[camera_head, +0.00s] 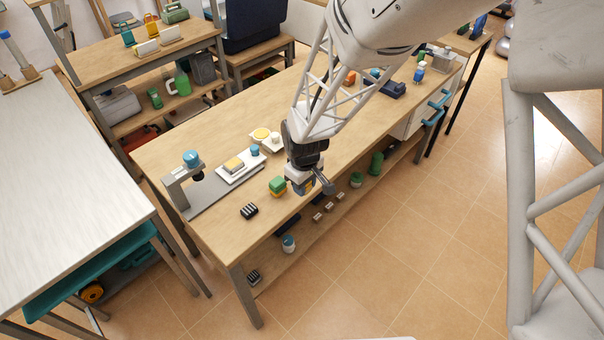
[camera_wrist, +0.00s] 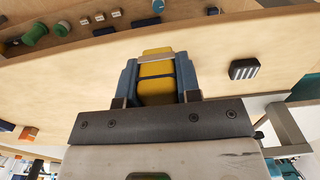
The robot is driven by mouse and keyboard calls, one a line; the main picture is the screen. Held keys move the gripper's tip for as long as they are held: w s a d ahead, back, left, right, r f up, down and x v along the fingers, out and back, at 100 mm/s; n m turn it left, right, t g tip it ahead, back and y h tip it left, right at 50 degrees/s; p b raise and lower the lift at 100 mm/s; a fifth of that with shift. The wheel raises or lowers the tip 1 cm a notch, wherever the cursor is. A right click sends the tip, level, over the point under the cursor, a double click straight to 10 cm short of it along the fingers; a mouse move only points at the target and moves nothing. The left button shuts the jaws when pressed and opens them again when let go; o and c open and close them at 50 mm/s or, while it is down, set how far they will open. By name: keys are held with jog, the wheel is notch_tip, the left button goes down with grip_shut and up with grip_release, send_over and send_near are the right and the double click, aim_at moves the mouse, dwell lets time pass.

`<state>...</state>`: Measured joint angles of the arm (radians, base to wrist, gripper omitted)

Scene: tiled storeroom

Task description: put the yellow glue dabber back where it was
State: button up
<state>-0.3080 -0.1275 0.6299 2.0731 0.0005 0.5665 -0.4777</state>
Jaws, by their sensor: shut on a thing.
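My gripper (camera_head: 305,186) is over the front edge of the wooden bench (camera_head: 215,220), pointing down. In the wrist view its blue-grey fingers (camera_wrist: 158,82) are closed on the sides of a yellow thing (camera_wrist: 157,88), which I take to be the yellow glue dabber. A pale band and a darker line cross it. In the head view the gripper mostly hides it. I cannot tell whether it touches the bench.
A black slotted block (camera_head: 249,211) lies on the bench, front left; it also shows in the wrist view (camera_wrist: 243,69). A white tray (camera_head: 226,178) holds a yellow block. A grey stand (camera_head: 178,186) is at the left end. A lower shelf (camera_head: 265,268) holds several small things.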

jog(key=s+d, duration=0.1)
jog(key=d, duration=0.1)
jog(key=s+d+f, duration=0.1)
jog(key=s, duration=0.1)
jog(key=shift+s+d+f, duration=0.15)
jog(key=shift+s+d, duration=0.05)
jog(key=shift+d, duration=0.15)
jog(key=w+a, duration=0.1)
jog(key=w, duration=0.4)
jog(key=w+a+f, duration=0.1)
jog(key=w, duration=0.4)
jog(key=w+a, duration=0.2)
jog(key=w, duration=0.3)
jog(key=shift+w+f, duration=0.25)
jog(key=shift+f, duration=1.75)
jog(key=shift+f, duration=0.15)
jog(key=o, duration=0.9)
